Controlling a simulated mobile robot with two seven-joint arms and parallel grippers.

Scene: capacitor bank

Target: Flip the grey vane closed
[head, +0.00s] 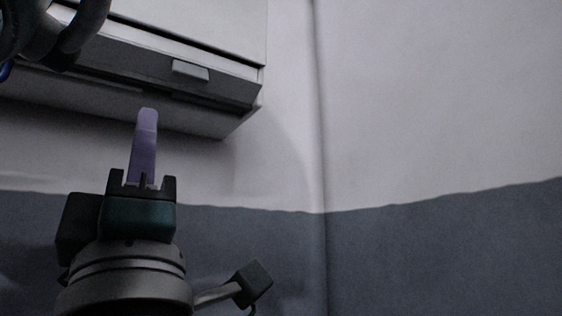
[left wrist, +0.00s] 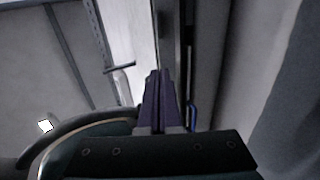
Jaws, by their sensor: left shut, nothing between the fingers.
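A white wall unit (head: 235,22) hangs at the upper left of the head view. A long grey strip that looks like the vane (head: 225,88) runs along its lower front, with a dark gap above it. A small pale tab (head: 190,70) sticks out from the strip. My left gripper (head: 147,112) is shut and empty, its purple fingers pointing up just below the unit, left of the tab. In the left wrist view the fingers (left wrist: 159,73) point towards a dark long edge of the unit; I cannot tell whether they touch it. My right gripper is not in view.
The wall is pale above (head: 430,100) and dark grey below (head: 440,260). A vertical corner line runs right of the unit. The room right of the unit is clear. A dark curved part covers the unit's upper left corner.

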